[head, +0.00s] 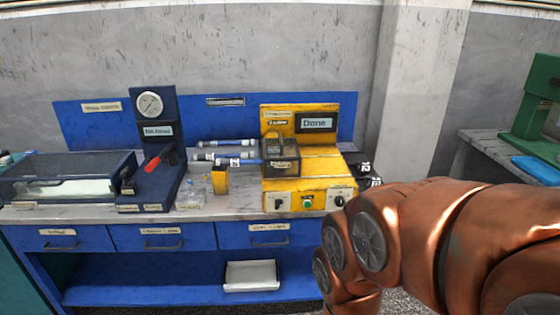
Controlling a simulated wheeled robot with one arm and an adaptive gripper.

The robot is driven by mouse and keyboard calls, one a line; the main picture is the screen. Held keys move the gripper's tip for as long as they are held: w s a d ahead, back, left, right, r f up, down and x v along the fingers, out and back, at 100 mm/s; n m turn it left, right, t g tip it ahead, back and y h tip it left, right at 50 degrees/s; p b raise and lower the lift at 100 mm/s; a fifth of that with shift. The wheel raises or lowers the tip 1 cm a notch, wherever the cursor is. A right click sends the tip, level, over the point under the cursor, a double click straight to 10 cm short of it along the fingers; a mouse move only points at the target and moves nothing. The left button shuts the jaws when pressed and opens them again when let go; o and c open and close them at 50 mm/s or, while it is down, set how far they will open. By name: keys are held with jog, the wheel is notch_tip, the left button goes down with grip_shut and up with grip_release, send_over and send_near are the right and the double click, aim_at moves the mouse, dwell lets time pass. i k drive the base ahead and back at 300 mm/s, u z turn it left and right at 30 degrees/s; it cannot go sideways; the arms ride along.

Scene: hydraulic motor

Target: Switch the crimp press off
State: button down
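A yellow machine (320,165), which looks like the crimp press, stands on the bench in the middle of the head view. Its screen (317,123) reads "Done". A dark clear-sided box (282,155) sits on its left side. Its front panel has a dark knob on a pale plate at left (278,203), a green button (307,202) in the middle and a dark knob on a pale plate at right (340,201). The small labels are too small to read. My orange arm crosses the lower right, close to the right knob in the picture. My gripper is out of view.
Left of the machine are a small yellow cup (220,181), blue-and-white cylinders (228,143), a blue gauge stand (157,140) with a red lever, and a clear-lidded case (65,178). A white tray (251,275) lies on the lower shelf. A green machine (537,110) stands at right.

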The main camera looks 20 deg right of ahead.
aim_at(278, 202)
jog(key=u, duration=2.05)
jog(key=k, duration=0.55)
jog(key=z, duration=0.65)
